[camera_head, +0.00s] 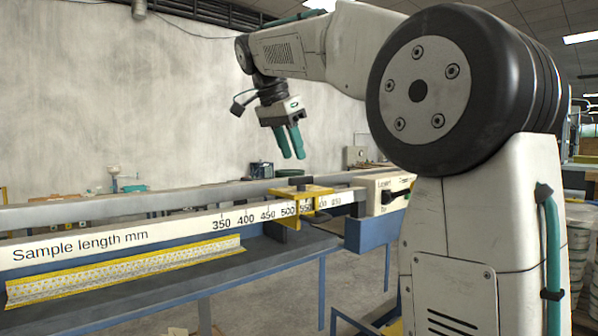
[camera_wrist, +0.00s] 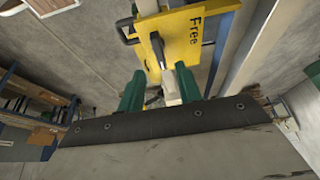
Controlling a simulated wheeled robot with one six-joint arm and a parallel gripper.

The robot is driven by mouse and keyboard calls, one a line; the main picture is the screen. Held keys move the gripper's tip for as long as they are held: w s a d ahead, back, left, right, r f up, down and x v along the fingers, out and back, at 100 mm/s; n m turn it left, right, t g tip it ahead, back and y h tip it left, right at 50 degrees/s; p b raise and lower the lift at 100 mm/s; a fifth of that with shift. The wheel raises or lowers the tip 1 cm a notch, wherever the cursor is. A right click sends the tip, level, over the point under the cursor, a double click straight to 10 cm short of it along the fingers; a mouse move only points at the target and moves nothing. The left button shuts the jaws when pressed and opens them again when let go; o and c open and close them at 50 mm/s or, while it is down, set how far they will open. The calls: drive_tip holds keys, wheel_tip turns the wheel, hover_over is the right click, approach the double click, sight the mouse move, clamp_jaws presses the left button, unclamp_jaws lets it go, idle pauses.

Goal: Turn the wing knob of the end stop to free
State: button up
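The end stop is a yellow bracket (camera_head: 300,192) on the long rail, near the 500–550 marks. In the wrist view its yellow plate (camera_wrist: 181,42) fills the top middle and carries the word "Free". A dark piece (camera_head: 302,181) on top of the bracket may be the wing knob, but it is too small to tell. My gripper (camera_head: 293,142) hangs above the end stop, clear of it, with its two green fingers pointing down. In the wrist view the gripper (camera_wrist: 158,84) has its fingers apart. A pale piece shows between or beyond them; I cannot tell whether it is the knob.
The rail (camera_head: 130,236) with a "Sample length mm" scale runs across the left and middle. A yellow perforated strip (camera_head: 125,272) lies along the blue-edged bench below it. A white end block (camera_head: 384,192) with a black handle stands right of the end stop.

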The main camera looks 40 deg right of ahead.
sight(301, 184)
drive_tip(key=x, duration=0.5)
drive_tip(key=shift+d+f, duration=0.15)
drive_tip(key=shift+f, duration=0.25)
clamp_jaws()
